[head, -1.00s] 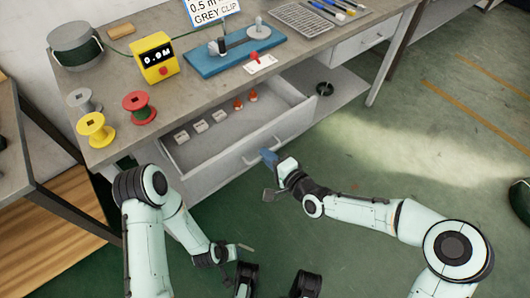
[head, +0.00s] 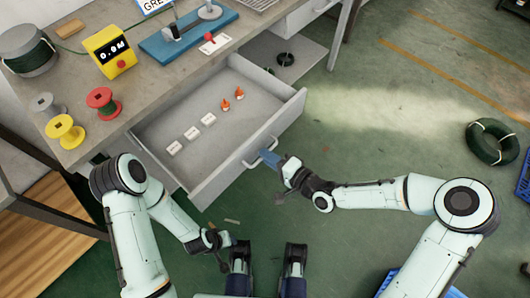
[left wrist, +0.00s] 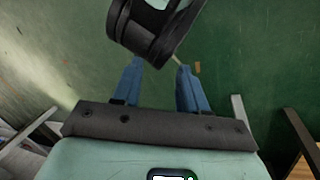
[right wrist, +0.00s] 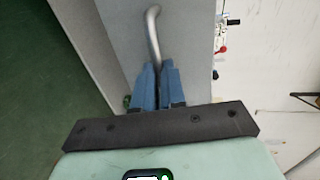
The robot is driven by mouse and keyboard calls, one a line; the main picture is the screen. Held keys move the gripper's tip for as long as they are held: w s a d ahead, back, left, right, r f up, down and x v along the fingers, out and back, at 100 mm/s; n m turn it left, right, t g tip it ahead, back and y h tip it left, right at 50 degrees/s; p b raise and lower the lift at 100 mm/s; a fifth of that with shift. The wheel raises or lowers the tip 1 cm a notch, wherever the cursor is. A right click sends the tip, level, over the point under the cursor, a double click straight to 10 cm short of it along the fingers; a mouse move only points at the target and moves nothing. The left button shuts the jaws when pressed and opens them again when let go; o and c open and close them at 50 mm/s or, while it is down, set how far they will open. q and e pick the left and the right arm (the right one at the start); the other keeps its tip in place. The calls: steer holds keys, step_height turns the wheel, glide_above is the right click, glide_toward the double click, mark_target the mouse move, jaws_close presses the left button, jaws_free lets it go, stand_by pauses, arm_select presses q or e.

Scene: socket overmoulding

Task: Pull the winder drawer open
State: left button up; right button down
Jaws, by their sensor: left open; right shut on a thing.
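The winder drawer (head: 212,190) hangs open below the workbench, pulled well out in the head view. Inside lie several white labelled blocks (head: 191,133) and two orange-and-white pieces (head: 232,98). My right gripper (head: 279,162) is at the drawer's front, shut on the bar handle (head: 262,151). In the right wrist view the blue fingers (right wrist: 158,84) close around the end of the curved metal handle (right wrist: 153,35). My left gripper is low in the head view, away from the drawer. In the left wrist view its blue fingers (left wrist: 158,80) are apart with nothing between them.
On the bench (head: 150,100) stand a yellow meter (head: 110,54) reading 0.0M, a blue winder base (head: 185,38), and yellow (head: 65,131), red (head: 103,101) and grey spools. A dark cable coil (head: 492,142) lies on the floor at right. Green floor before the drawer is mostly clear.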

steer(key=c, duration=1.2)
jaws_free()
arm_select(q)
steer(key=s+d+r+g+p, duration=0.2)
steer(key=s+r+p, duration=0.2)
steer(key=s+r, duration=0.1)
steer(key=shift+s+d+h, duration=0.25)
steer(key=shift+s+h, duration=0.05)
steer(key=shift+h, duration=0.1)
arm_select(e)
steer(key=v, duration=1.3)
steer(key=shift+d, duration=0.15)
